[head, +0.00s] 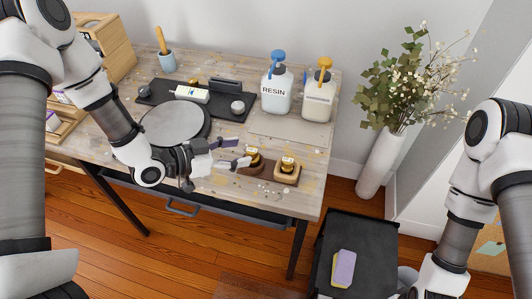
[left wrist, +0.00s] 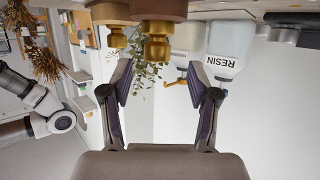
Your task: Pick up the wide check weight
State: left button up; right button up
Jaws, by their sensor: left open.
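Two brass check weights stand on dark wooden blocks near the table's front right in the head view: a left one (head: 253,156) and a right one (head: 287,163). I cannot tell surely which is the wide one. My left gripper (head: 241,152) is open and empty, its fingers pointing right, close beside the left weight. The left wrist view looks upside down. There a nearer brass weight (left wrist: 157,42) shows ahead between the open fingers (left wrist: 158,76), apart from them, and another weight (left wrist: 117,38) is farther off to the left.
A round grey turntable (head: 175,122) lies under my left forearm. A resin bottle (head: 277,92) and an orange-topped bottle (head: 319,98) stand behind the weights. A dark mat (head: 160,90) holds small items. A black cart (head: 345,235) stands right of the table.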

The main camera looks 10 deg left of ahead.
aim_at(250, 151)
pick_arm(q)
jog(key=shift+s+a+r, duration=0.1)
jog(key=shift+s+a, duration=0.1)
jog(key=shift+s, duration=0.1)
jog(key=shift+d, duration=0.25)
jog(key=x, duration=0.5)
jog(key=shift+w+d, duration=0.1)
jog(key=shift+w, duration=0.1)
jog(key=shift+s+a, duration=0.2)
jog(key=shift+a, duration=0.05)
jog(key=shift+c, duration=1)
grip_shut()
